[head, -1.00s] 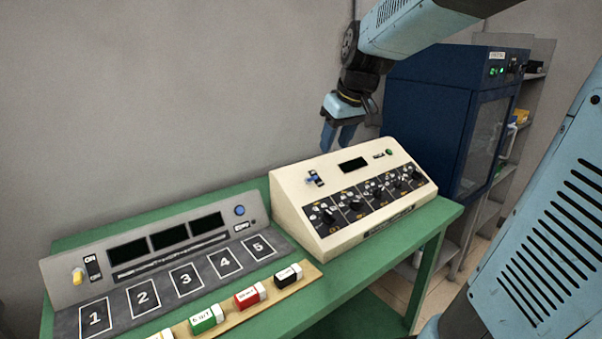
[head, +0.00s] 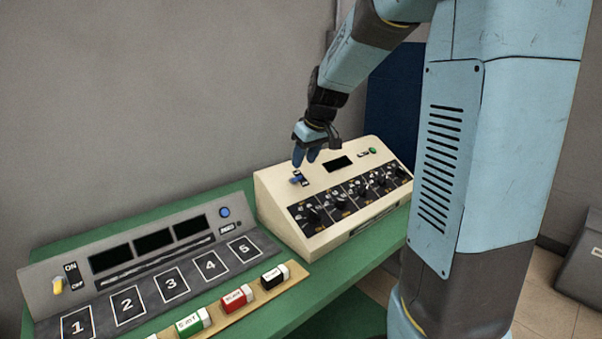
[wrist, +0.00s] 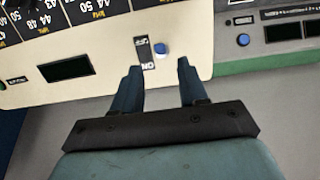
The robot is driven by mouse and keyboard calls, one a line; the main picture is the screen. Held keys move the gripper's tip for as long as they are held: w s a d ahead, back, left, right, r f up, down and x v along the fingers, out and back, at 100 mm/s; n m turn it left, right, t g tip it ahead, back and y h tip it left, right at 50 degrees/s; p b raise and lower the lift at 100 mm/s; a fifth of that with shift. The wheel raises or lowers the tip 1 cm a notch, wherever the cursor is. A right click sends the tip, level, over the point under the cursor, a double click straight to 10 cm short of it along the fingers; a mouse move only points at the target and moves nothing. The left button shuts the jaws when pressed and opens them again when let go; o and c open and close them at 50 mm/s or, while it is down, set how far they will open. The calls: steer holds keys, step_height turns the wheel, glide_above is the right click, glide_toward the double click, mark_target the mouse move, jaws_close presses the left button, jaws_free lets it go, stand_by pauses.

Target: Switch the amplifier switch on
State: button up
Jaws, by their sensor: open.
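The cream amplifier box (head: 270,195) stands on the green table. Its switch is a blue lever (head: 296,179) beside a small black label plate on the upper left of its panel. In the wrist view the blue lever (wrist: 160,49) lies beside the plate (wrist: 145,53) marked ON and OFF, at the OFF end. My gripper (head: 305,160) is just above the switch, fingers pointing down. In the wrist view my gripper (wrist: 158,68) is open and empty, its two blue fingers on either side of the lever's line, with a gap around it. Contact cannot be told.
A grey console (head: 60,280) with numbered squares, a yellow switch (head: 59,286) and a blue button (head: 224,212) stands left of the amplifier. Several coloured blocks, including a red one (head: 237,298), lie along the table's front. A dark display (wrist: 67,69) and black knobs share the amplifier panel.

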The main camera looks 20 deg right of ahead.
mark_target(297, 178)
steer(key=shift+x, duration=3)
steer(key=shift+c, duration=0.2)
